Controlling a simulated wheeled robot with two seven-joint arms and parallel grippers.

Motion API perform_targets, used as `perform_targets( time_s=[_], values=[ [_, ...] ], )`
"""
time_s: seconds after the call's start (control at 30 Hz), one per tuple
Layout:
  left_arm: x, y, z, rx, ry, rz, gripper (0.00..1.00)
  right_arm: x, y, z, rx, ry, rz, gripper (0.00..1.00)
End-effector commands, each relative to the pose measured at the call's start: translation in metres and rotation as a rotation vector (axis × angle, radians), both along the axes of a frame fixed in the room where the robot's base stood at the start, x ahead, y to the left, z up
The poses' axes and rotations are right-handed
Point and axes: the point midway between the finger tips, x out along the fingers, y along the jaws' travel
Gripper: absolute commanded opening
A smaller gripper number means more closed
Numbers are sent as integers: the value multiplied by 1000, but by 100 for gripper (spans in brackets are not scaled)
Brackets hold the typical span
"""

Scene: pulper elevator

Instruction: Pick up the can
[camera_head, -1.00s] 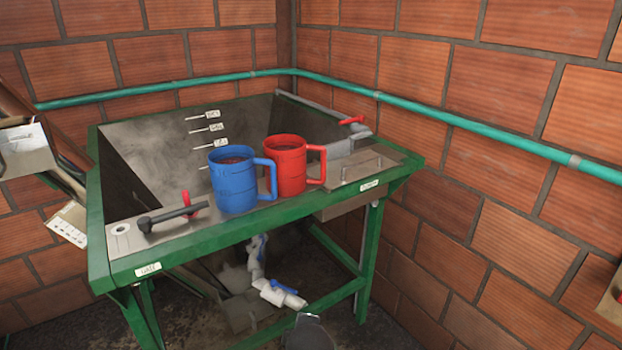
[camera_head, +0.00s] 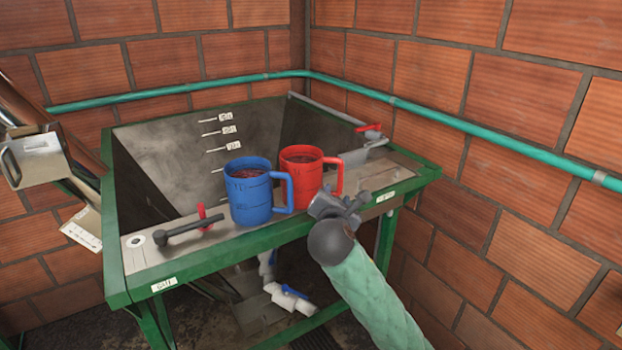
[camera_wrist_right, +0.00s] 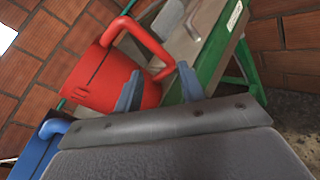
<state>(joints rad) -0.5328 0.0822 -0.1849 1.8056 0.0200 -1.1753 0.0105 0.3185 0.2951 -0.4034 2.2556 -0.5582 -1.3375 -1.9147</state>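The red can (camera_head: 303,172), a mug with a side handle, stands on the green-framed metal rim, filled with something dark red. The blue can (camera_head: 248,192) stands just left of it. My right gripper (camera_head: 341,201) is in front of and right of the red can, close to its handle. In the right wrist view, the red can (camera_wrist_right: 108,76) lies tilted in the picture ahead of the open fingers (camera_wrist_right: 159,82), its handle reaching across near them. I cannot tell whether they touch. Part of the blue can (camera_wrist_right: 35,150) shows at lower left. My left gripper is not in view.
The tank frame (camera_head: 118,260) has a black lever (camera_head: 185,231) left of the cans and a red-handled valve (camera_head: 369,128) behind right. White pipes (camera_head: 285,295) run below. A metal box (camera_head: 38,160) sits at far left. Brick walls close off the back and right.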

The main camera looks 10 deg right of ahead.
Motion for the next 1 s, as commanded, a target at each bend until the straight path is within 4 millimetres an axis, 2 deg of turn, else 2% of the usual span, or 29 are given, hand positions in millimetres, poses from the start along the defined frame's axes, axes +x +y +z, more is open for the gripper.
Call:
perform_targets(
  time_s=[0.03,0.2,0.4,0.87,1.0],
  values=[
    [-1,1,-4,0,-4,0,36,3,-1,9,-89,5,7,40],
    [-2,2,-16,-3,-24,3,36,10,-2,31,-365,35,21,40],
    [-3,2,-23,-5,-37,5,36,12,-2,43,-528,54,23,40],
    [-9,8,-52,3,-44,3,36,42,-13,46,-546,59,23,40],
    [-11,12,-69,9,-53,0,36,54,-19,46,-545,59,24,40]
  ],
)
